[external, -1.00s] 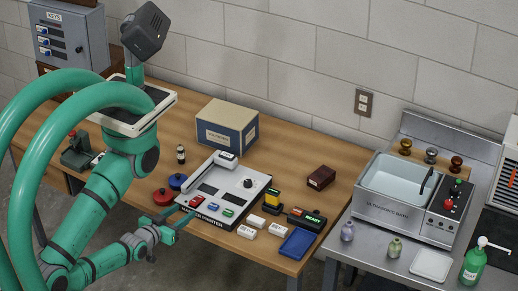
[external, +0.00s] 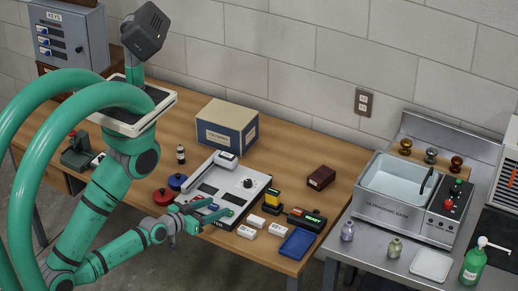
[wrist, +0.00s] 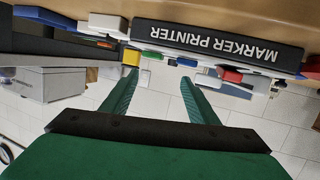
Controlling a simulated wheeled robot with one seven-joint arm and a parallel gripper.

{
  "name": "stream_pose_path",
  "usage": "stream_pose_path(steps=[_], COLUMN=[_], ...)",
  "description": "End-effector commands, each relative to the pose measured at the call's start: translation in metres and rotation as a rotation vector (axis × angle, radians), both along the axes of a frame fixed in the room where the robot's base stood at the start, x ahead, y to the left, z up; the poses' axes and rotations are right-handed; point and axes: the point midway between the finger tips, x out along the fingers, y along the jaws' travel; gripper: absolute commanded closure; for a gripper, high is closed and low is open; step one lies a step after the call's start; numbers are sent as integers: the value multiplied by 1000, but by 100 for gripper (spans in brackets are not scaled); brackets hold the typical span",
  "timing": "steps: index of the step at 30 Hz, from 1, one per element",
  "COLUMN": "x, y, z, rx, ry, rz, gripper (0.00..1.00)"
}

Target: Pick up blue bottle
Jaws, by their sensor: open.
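A small bluish-grey bottle (external: 347,232) with a rounded body stands upright on the metal counter, near its left front edge. It is the closest match to a blue bottle. A greenish bottle (external: 394,247) stands to its right. My gripper (external: 218,208) is open, with its fingers by the front edge of the marker printer (external: 228,186), well to the left of the bluish bottle. In the wrist view, my two green fingers (wrist: 158,76) are spread with nothing between them. The bluish bottle cannot be made out in that view.
A blue tray (external: 298,244), white blocks (external: 248,232) and a black device (external: 305,219) lie on the wooden bench right of the printer. A gap separates the bench from the counter. The ultrasonic bath (external: 400,210) stands behind the bottles, a white dish (external: 431,265) beside them.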

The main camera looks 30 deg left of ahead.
Motion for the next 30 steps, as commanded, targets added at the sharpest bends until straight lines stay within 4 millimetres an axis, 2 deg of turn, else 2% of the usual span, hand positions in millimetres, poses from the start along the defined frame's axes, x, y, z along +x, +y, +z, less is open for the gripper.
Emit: stream_pose_path(steps=[1, 6, 14, 22, 27, 30], x=[13, 42, 69, 70, 57, 47], y=[-15, -71, -171, -273, -331, -357], z=[2, 6, 25, 59, 87, 102], rx=[-9, -28, -27, 19, 69, 100], ry=[-5, 10, 35, 56, 60, 60], rz=[-43, -192, -442, -690, -840, -912], gripper=[46, 46, 46, 46, 46, 46])
